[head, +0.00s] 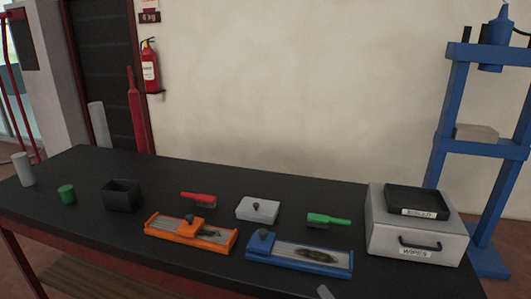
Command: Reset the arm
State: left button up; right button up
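Neither of my grippers shows clearly in the head view, and no arm can be made out over the table. A small grey piece (325,292) pokes in at the bottom edge, right of centre; I cannot tell what it is. On the black table (100,170) stand an orange tray (190,235) and a blue tray (299,254), each with a dark patch and a dark knob. A red-handled brush (199,197), a green-handled brush (329,219) and a grey lidded box (257,210) lie behind them.
A white drawer box labelled WIPES (412,240) carries a black tray (417,200) at the right end. A black open bin (122,195), green cup (66,194) and grey cylinder (23,169) stand left. A blue press frame (447,120) rises behind, right.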

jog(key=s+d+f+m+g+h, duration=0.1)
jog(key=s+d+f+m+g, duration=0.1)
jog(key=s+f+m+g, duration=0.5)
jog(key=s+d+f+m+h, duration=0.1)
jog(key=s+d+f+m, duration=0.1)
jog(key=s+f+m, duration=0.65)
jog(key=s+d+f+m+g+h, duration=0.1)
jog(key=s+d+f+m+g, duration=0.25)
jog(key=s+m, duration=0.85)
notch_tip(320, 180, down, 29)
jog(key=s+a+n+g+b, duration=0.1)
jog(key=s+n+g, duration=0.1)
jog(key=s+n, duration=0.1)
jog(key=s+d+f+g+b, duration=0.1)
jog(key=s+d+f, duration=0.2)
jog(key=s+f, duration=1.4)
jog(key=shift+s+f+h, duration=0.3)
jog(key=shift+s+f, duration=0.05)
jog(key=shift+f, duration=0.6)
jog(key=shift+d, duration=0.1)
